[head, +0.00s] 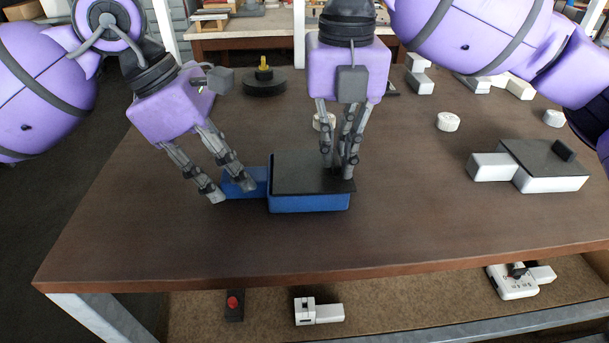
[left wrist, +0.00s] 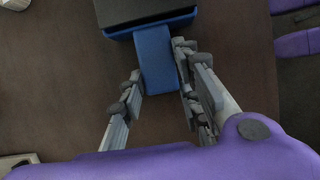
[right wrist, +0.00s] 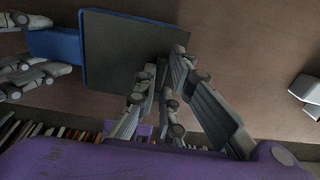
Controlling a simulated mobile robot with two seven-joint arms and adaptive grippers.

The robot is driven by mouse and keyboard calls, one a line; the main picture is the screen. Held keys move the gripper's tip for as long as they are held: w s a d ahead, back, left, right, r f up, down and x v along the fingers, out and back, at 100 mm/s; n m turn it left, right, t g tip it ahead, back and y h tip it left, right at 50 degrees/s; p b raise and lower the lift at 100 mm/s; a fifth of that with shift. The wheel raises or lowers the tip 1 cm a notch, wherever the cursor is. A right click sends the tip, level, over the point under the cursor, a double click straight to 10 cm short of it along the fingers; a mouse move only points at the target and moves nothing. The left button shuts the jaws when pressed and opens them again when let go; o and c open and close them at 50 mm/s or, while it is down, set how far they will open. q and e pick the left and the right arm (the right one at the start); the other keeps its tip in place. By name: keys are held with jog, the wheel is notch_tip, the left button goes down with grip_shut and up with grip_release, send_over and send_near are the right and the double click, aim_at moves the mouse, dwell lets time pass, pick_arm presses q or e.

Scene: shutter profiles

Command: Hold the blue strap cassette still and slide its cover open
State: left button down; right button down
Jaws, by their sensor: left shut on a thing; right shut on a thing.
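The blue strap cassette (head: 308,203) lies flat on the brown table, its box topped by a flat dark cover (head: 297,170). A narrower blue block (head: 257,179) sticks out from its left side. My left gripper (head: 233,192) is shut on this blue block, which also shows between its fingers in the left wrist view (left wrist: 155,60). My right gripper (head: 338,166) points down at the cover's right end. Its fingers are closed together there, also in the right wrist view (right wrist: 158,92), and hide what they grip, seemingly the cover's knob. The cover appears to lie over the box.
A white cassette (head: 555,184) with a dark cover and raised knob lies at the right. A black disc with a yellow post (head: 264,84) and small white pieces (head: 448,122) stand farther back. The table's front is clear. A lower shelf (head: 400,303) holds several small parts.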

jog(key=shift+d, duration=1.85)
jog(key=shift+s+d, duration=0.1)
jog(key=shift+d, duration=1.9)
jog(key=shift+d, duration=1.1)
jog(key=c, duration=2)
grip_release()
jog(key=shift+o, duration=0.7)
